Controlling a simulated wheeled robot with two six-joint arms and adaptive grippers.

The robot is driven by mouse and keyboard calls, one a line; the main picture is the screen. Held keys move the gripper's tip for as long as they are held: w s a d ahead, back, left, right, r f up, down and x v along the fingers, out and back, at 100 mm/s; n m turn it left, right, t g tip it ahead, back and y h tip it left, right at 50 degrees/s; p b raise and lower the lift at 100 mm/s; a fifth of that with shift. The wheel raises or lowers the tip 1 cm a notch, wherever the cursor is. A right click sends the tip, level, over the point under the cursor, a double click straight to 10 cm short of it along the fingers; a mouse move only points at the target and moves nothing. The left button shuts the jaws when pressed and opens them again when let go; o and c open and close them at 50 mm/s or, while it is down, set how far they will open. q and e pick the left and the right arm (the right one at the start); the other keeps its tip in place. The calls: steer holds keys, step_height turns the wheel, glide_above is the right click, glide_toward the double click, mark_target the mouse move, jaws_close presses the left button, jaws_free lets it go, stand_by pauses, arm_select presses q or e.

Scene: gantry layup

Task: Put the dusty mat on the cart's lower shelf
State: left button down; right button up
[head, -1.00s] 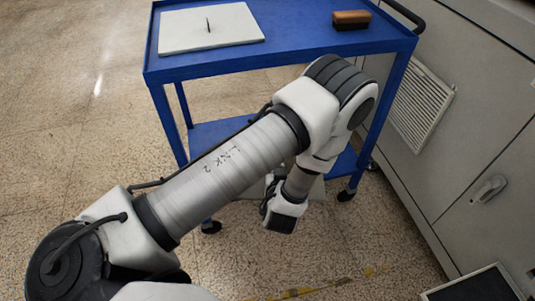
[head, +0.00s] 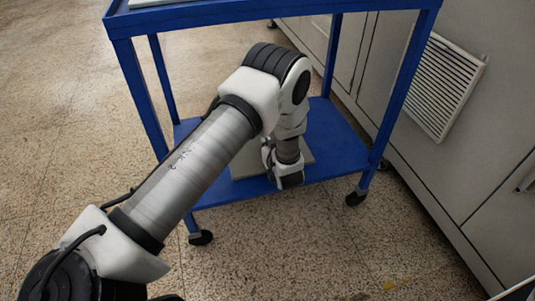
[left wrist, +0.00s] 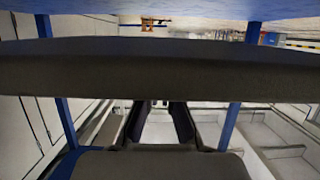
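The mat, a pale grey flat slab (head: 246,167), shows behind my left gripper on or just above the cart's blue lower shelf (head: 340,145). The gripper and wrist cover its middle, so I cannot tell whether it rests fully on the shelf. My left gripper (head: 272,165) is between the two shelves, at the front side of the cart. Its fingertips are hidden in the head view. In the left wrist view its two dark fingers (left wrist: 160,106) stand with a pale gap between them; their grip is unclear. My right gripper is out of view.
The cart's blue upper shelf (head: 270,18) is above my arm, with blue legs at its corners and black casters (head: 201,238). Grey cabinets with a vent grille (head: 442,85) stand close on the right. The floor on the left is open.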

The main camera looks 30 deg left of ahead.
arm_select(q)
steer(key=shift+w+a+f+b, duration=0.1)
steer(key=shift+w+a+b, duration=0.25)
steer(key=shift+w, duration=0.3)
step_height(320, 180, down, 4)
steer(key=b, duration=0.2)
steer(key=shift+s+d+r+b, duration=0.1)
steer(key=shift+r+b, duration=0.1)
steer(key=shift+b, duration=0.1)
steer(key=shift+r, duration=0.2)
steer(key=shift+f, duration=0.5)
steer(key=c, duration=1.3)
jaws_free()
steer(key=shift+s+f, duration=0.1)
